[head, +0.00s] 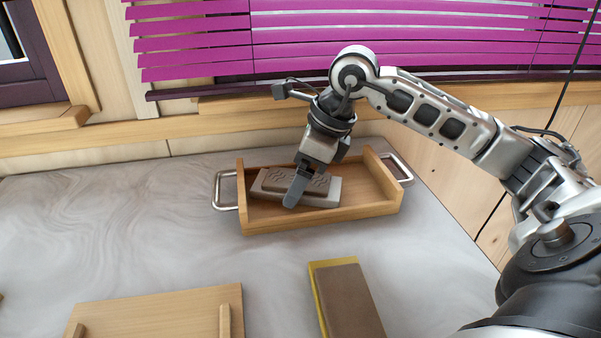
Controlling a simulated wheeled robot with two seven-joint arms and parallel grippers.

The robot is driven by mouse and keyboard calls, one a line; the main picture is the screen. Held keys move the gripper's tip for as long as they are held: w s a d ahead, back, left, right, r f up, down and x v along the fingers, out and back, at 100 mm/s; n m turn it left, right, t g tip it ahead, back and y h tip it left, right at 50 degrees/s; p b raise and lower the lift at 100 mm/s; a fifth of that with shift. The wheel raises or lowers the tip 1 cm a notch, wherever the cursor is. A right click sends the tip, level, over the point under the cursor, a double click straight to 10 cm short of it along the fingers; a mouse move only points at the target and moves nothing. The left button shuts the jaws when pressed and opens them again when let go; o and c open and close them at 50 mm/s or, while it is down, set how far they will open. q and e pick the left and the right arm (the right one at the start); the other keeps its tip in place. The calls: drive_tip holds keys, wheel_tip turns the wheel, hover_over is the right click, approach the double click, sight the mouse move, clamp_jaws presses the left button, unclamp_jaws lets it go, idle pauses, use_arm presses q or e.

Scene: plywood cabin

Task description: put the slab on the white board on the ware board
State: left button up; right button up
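A brown slab with a pressed pattern (271,180) lies on a pale grey-white board (325,200) inside a wooden tray. My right gripper (296,188) points down over the middle of this slab, with a dark finger crossing in front of it and the white board. The other finger is hidden, so I cannot tell whether it grips the slab. A light wooden board with raised strips (160,308), likely the ware board, lies at the bottom left, cut off by the frame edge. Its visible top is bare. My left gripper is not in view.
The wooden tray (330,217) has metal handles at both ends. A plain brown slab (350,300) lies on a yellow board (317,284) at the bottom. The grey marbled tabletop (110,220) is clear at the left. The wall and purple blinds (330,35) stand behind.

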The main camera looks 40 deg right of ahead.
drive_tip(key=shift+r, duration=0.1)
drive_tip(key=shift+r, duration=0.25)
drive_tip(key=p+v, duration=0.1)
drive_tip(key=v, duration=1)
drive_tip(key=shift+r, duration=0.3)
drive_tip(key=shift+s+d, duration=0.1)
drive_tip(key=shift+s, duration=0.05)
